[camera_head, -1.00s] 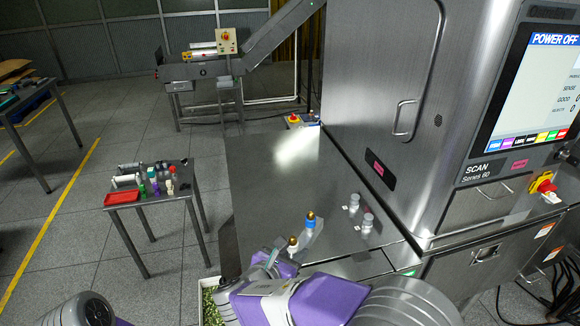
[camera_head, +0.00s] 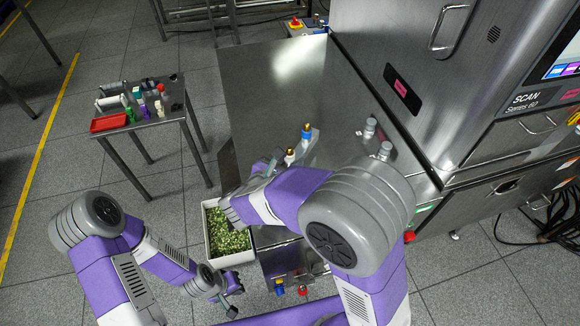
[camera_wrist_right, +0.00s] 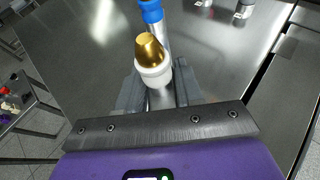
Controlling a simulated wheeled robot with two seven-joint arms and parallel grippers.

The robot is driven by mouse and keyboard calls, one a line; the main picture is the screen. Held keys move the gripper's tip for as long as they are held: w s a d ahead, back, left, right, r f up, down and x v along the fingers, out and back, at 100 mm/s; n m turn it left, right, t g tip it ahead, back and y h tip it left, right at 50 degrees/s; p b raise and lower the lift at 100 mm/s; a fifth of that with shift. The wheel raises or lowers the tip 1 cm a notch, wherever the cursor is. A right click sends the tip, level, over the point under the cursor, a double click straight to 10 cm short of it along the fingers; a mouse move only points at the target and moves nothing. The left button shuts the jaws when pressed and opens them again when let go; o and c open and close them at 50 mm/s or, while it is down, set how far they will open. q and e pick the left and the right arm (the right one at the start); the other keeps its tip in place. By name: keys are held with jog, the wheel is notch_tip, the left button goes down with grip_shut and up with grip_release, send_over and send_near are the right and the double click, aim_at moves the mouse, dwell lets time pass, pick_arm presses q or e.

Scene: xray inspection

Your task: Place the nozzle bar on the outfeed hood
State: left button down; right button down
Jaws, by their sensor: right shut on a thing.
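My right gripper (camera_wrist_right: 153,92) is shut on the near end of the bar. In the head view this gripper (camera_head: 272,167) is partly hidden by my right arm. The bar is over the near part of the flat metal top of the outfeed hood (camera_head: 265,85); I cannot tell whether it touches. My left gripper (camera_head: 228,288) hangs low at the front; its jaws are unclear.
A white bin of green bits (camera_head: 228,258) stands below the near edge. A small table (camera_head: 150,115) with a red tray is on the left. The metal top's far part is clear.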

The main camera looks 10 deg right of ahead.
jog(key=shift+f+b, duration=0.5)
jog(key=shift+f, duration=1.15)
jog(key=shift+f, duration=0.15)
jog(key=c, duration=0.7)
grip_release()
jog(key=shift+a+r, duration=0.1)
jog(key=shift+r, duration=0.15)
jog(key=p+v, duration=0.2)
jog(key=v, duration=0.9)
jog(key=shift+s+a+r, duration=0.1)
jog(key=shift+s+a, duration=0.15)
jog(key=shift+s, duration=0.05)
